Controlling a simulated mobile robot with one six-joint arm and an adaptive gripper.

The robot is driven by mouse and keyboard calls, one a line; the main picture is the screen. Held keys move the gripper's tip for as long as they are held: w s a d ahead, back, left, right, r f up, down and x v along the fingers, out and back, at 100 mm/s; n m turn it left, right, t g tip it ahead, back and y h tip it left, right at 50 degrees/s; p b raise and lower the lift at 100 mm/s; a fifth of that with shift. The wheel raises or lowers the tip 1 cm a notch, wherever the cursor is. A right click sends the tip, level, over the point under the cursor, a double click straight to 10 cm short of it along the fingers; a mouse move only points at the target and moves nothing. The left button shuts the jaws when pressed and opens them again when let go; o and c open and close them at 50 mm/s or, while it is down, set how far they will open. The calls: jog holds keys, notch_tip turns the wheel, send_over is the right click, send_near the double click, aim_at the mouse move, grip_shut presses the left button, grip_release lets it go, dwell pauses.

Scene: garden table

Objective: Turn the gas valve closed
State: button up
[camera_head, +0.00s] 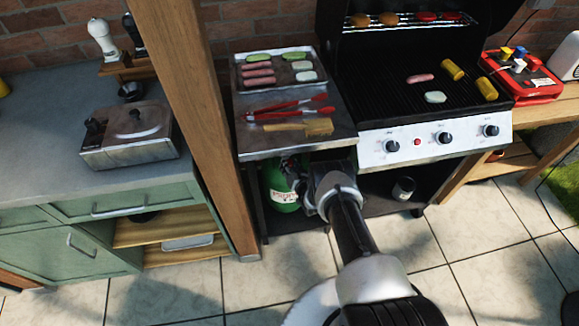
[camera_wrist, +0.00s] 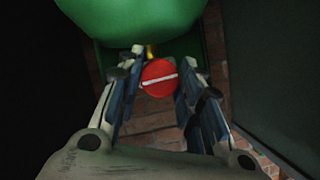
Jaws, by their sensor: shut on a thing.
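The gas valve (camera_wrist: 159,76) is a round red knob with a white bar across it, nearly level and slightly tilted in the wrist view. A brass-coloured fitting shows just behind it. The green gas bottle (camera_wrist: 135,18) fills the top of the wrist view; in the head view the bottle (camera_head: 282,192) stands under the grill's side shelf. My gripper (camera_wrist: 160,78) has one finger on each side of the knob and is shut on it. In the head view my gripper (camera_head: 297,172) reaches under the shelf beside the bottle, and the valve is hidden there.
The grill (camera_head: 380,150) stands to the right. A wooden post (camera_head: 190,110) and a green cabinet (camera_head: 100,205) are on the left. Tiled floor is open in front.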

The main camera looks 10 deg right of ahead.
jog(key=o, duration=1)
jog(key=shift+o, duration=0.2)
jog(key=shift+s, duration=0.1)
jog(key=v, duration=1.2)
jog(key=shift+f, duration=0.1)
